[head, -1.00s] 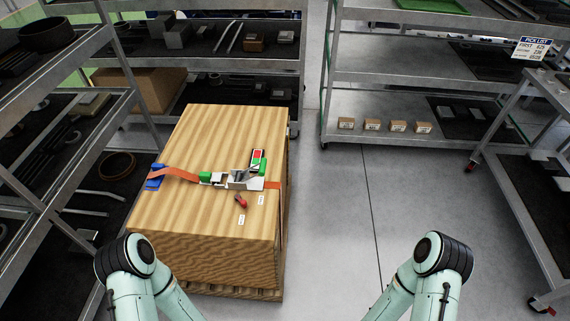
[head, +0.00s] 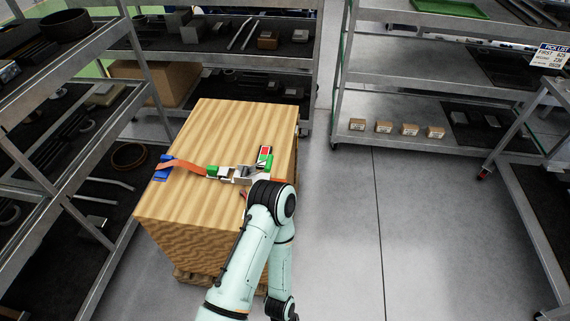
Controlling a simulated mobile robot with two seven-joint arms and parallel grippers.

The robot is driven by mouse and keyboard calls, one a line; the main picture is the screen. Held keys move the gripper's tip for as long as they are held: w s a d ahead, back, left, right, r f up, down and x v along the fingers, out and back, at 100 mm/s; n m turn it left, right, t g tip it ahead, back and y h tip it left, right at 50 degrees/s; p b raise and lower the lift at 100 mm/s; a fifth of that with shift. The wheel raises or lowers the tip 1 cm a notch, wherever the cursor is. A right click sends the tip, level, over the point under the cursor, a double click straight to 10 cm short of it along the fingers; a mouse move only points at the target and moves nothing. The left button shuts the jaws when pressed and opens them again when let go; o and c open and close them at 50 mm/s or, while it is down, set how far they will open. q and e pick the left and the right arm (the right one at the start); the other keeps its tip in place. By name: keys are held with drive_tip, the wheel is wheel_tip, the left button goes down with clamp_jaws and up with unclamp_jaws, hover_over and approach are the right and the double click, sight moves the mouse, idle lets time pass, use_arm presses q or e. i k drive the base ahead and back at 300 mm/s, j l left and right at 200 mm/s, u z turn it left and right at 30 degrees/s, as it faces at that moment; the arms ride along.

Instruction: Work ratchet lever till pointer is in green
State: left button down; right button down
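The ratchet (head: 236,174), a grey metal body on an orange strap, lies across the top of a wooden crate (head: 190,140). A green block (head: 212,172) sits at its left end. A small gauge plate (head: 265,156) with red, green and white fields stands at its right; the pointer is too small to read. The lever's red handle (head: 243,195) is mostly hidden behind my arm.
A blue strap piece (head: 163,168) sits at the crate's left edge. Shelving stands close on the left and behind. Small boxes (head: 383,128) sit on the right rack's low shelf. The grey floor (head: 345,230) right of the crate is clear.

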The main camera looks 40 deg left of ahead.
sight(269, 159)
drive_tip(key=i+l, duration=0.3)
drive_tip(key=l, duration=0.2)
drive_tip(key=i+l, duration=0.35)
drive_tip(key=l, duration=0.15)
drive_tip(key=i+u, duration=0.65)
drive_tip(key=u, duration=0.2)
drive_tip(key=i+l+u, duration=0.25)
drive_tip(key=u, duration=0.15)
drive_tip(key=i+u, duration=0.15)
drive_tip(key=u, duration=0.25)
drive_tip(key=i+u, duration=0.1)
drive_tip(key=u, duration=0.35)
drive_tip(key=i+u, duration=0.15)
drive_tip(key=u, duration=0.25)
drive_tip(key=i+l+u, duration=0.1)
drive_tip(key=u, duration=0.3)
